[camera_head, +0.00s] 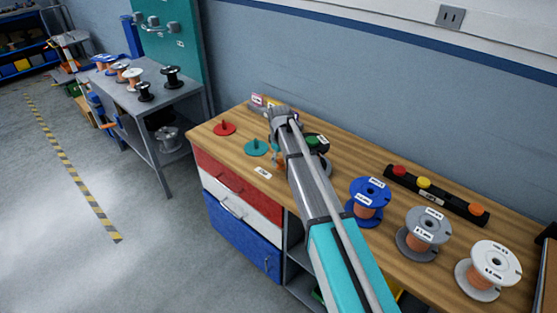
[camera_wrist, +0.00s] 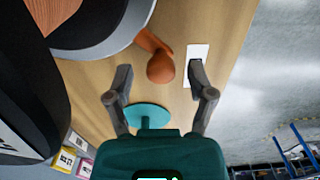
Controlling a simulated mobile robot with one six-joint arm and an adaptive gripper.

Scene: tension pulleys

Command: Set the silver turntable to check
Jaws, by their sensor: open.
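The silver turntable (camera_head: 322,169) is on the wooden bench, partly hidden behind my arm in the head view. In the wrist view its grey rim (camera_wrist: 128,30) curves across the upper left, with a large black part over it. An orange lever (camera_wrist: 160,66) sticks out from the rim. My gripper (camera_wrist: 160,76) is open, with its fingers on either side of the lever's knob and apart from it. In the head view my gripper (camera_head: 277,153) is low over the bench. A white label (camera_wrist: 198,62) lies by the right finger; I cannot read it.
A teal disc (camera_head: 256,147) and a red disc (camera_head: 224,128) with pegs lie left of my gripper. Blue (camera_head: 369,188), grey (camera_head: 427,225) and white (camera_head: 495,263) spools stand to the right. A black button bar (camera_head: 452,202) lies behind them.

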